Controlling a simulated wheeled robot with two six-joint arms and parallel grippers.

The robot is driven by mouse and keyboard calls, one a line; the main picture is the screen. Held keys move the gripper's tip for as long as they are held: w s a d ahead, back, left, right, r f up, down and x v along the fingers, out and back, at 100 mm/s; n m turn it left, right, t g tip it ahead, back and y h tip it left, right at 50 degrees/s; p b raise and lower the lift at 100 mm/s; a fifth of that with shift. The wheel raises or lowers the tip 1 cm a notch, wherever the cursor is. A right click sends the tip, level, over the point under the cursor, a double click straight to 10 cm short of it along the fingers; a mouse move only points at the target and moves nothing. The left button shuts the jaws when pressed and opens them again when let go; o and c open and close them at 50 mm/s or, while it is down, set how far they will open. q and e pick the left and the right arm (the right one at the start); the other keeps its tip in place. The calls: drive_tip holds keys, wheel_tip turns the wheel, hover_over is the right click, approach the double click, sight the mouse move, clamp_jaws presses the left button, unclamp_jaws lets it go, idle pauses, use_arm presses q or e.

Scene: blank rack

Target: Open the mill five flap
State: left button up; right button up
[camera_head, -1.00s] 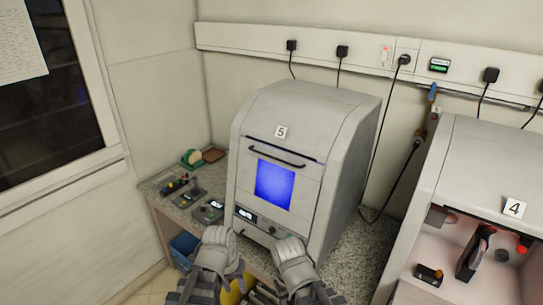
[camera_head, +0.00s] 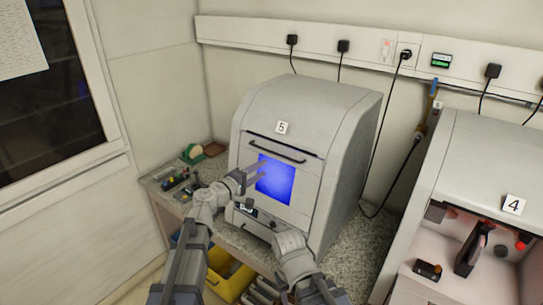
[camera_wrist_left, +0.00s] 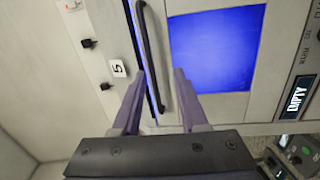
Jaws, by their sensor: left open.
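Mill five (camera_head: 335,130) is a grey rounded housing with a "5" label (camera_head: 282,128). Its front flap (camera_head: 303,203) is shut, with a glowing blue window (camera_head: 275,185) and a dark bar handle (camera_head: 276,151) along its upper edge. My left gripper (camera_head: 259,171) is open in front of the flap, just below the handle's left part. In the left wrist view, the handle (camera_wrist_left: 149,50) appears between the open fingers (camera_wrist_left: 158,80); contact cannot be told. A display (camera_wrist_left: 296,98) there reads "EMPTY". My right arm's link shows low centre, but its gripper does not.
Mill four (camera_head: 480,150) stands open at the right, with dark parts inside. Small tools lie on the counter (camera_head: 160,180) left of mill five. A yellow bin (camera_head: 230,283) is below. Cables hang from the wall rail (camera_head: 300,32) behind; a window is at the left.

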use_arm(q)
drive_tip(key=w+d+r+n+t, duration=0.1)
drive_tip(key=w+d, duration=0.3)
drive_tip(key=w, duration=0.3)
drive_tip(key=shift+w, duration=0.25)
drive_tip(key=shift+a, duration=0.1)
clamp_jaws()
idle(0.4)
idle(1.1)
